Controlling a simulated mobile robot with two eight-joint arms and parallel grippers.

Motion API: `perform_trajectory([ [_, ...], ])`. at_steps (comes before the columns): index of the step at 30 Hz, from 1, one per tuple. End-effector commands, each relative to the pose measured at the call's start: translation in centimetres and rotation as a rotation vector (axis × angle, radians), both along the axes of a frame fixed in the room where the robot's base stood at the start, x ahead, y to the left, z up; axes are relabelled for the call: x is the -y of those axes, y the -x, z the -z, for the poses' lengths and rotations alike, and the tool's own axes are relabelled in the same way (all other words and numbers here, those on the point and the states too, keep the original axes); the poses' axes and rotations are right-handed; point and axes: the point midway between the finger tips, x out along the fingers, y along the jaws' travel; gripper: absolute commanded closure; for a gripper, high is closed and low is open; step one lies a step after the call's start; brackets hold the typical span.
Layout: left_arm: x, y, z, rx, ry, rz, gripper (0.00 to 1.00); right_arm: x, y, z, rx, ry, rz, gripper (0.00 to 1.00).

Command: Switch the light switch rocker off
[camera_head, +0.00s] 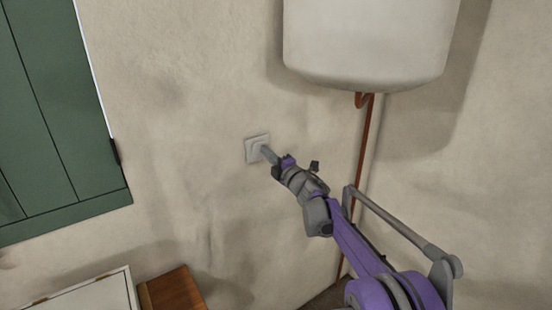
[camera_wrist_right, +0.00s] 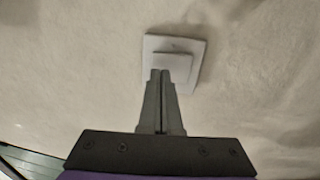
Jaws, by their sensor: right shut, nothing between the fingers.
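The light switch (camera_head: 253,146) is a small white square plate on the beige wall, near the middle of the head view. In the right wrist view the switch plate (camera_wrist_right: 193,51) shows with its raised rocker (camera_wrist_right: 173,60) in the centre. My right gripper (camera_head: 265,151) is shut and empty, with its fingertips in front of the switch. In the right wrist view the fingertips (camera_wrist_right: 160,72) overlap the lower part of the rocker. I cannot tell whether they touch it. The fingers hide part of the rocker and the plate's lower edge. My left gripper is not in view.
A white tank (camera_head: 370,45) hangs on the wall at the upper right, with a copper pipe (camera_head: 366,140) running down from it. A green shutter or door (camera_head: 60,130) is at the left. A white box (camera_head: 90,294) and a brown wooden piece (camera_head: 172,290) stand below.

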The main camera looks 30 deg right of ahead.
Motion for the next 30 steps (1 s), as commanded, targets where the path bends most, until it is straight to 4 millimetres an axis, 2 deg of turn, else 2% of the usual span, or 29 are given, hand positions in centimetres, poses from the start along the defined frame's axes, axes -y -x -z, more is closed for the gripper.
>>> perform_trajectory([
  [6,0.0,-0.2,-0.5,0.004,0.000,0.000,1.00,-0.2,-1.3,-0.2,0.000,-0.001,0.000,1.00],
  [30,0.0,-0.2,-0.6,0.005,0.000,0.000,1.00,-0.5,-1.7,-0.4,0.000,-0.001,0.000,1.00],
])
